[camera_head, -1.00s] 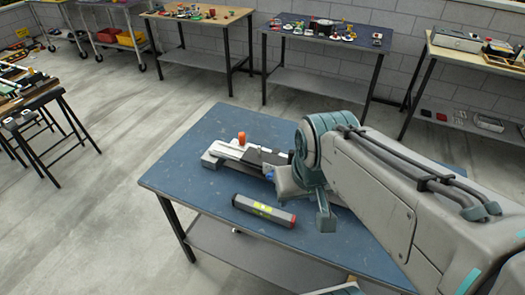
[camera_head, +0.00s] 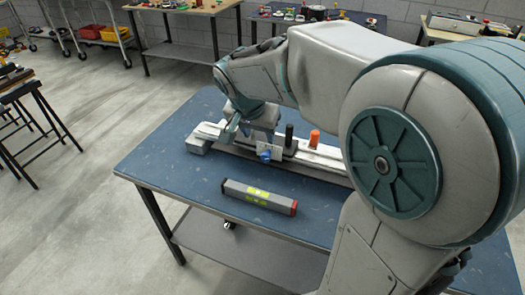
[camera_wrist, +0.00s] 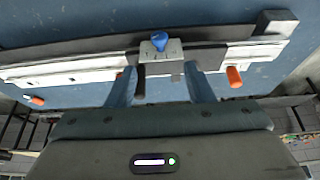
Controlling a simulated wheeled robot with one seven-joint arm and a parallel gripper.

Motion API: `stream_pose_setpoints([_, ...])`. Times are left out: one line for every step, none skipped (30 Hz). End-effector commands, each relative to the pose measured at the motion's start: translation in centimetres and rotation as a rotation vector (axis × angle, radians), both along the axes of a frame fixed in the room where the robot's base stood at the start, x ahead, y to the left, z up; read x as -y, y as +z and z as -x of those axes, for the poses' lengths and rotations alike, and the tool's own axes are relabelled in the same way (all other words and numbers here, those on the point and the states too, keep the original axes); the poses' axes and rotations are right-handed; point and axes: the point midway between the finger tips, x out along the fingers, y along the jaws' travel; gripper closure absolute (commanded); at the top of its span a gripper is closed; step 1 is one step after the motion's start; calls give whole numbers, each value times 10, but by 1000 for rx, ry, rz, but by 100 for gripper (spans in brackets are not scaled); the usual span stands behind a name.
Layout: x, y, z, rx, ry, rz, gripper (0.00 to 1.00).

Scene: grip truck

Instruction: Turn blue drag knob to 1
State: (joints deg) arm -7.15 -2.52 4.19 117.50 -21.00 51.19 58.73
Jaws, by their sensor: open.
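The blue drag knob (camera_head: 264,155) sits on the front of a light carriage plate (camera_head: 272,143) on a long rail device (camera_head: 318,155) on the blue table. In the wrist view the knob (camera_wrist: 160,41) is near the top centre, with its carriage (camera_wrist: 160,54) below it. My gripper (camera_head: 252,132) is over the left part of the rail. In the wrist view the blue fingers of my gripper (camera_wrist: 160,74) are open, one on each side of the carriage. The knob lies beyond the fingertips, between their lines. I cannot read any scale marks or the number 1.
A black post (camera_head: 289,135) and an orange knob (camera_head: 314,139) stand on the rail. Another orange knob (camera_wrist: 235,76) shows in the wrist view. A grey bar with yellow labels (camera_head: 259,197) lies in front. The table's front left is clear.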

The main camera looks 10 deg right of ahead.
Motion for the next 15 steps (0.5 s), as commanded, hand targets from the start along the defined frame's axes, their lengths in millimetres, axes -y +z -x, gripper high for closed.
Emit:
stream_pose_setpoints([3, -11, -2, -7, -1, 1, 52])
stream_pose_setpoints([4, -17, -4, -8, -1, 2, 52])
stream_pose_setpoints([6, -25, -7, -6, -1, 2, 52])
stream_pose_setpoints([8, -31, -9, -8, -1, 1, 52])
stream_pose_setpoints([9, -37, -10, -7, -1, 0, 52])
stream_pose_setpoints([11, -46, -13, -8, 0, 1, 52])
stream_pose_setpoints([12, -52, -15, -9, 0, 2, 52])
stream_pose_setpoints([14, -57, -17, -7, 1, 2, 52])
stream_pose_setpoints([16, -65, -20, -8, 0, 1, 52])
stream_pose_setpoints([17, -70, -22, -7, 0, 1, 52])
stream_pose_setpoints([18, -76, -23, -7, -1, 1, 52])
stream_pose_setpoints([20, -82, -26, -7, 0, 1, 52])
stream_pose_setpoints([21, -87, -27, -7, 0, 1, 52])
stream_pose_setpoints([22, -90, -28, -6, 1, 0, 52])
stream_pose_setpoints([23, -95, -30, -5, 1, 1, 52])
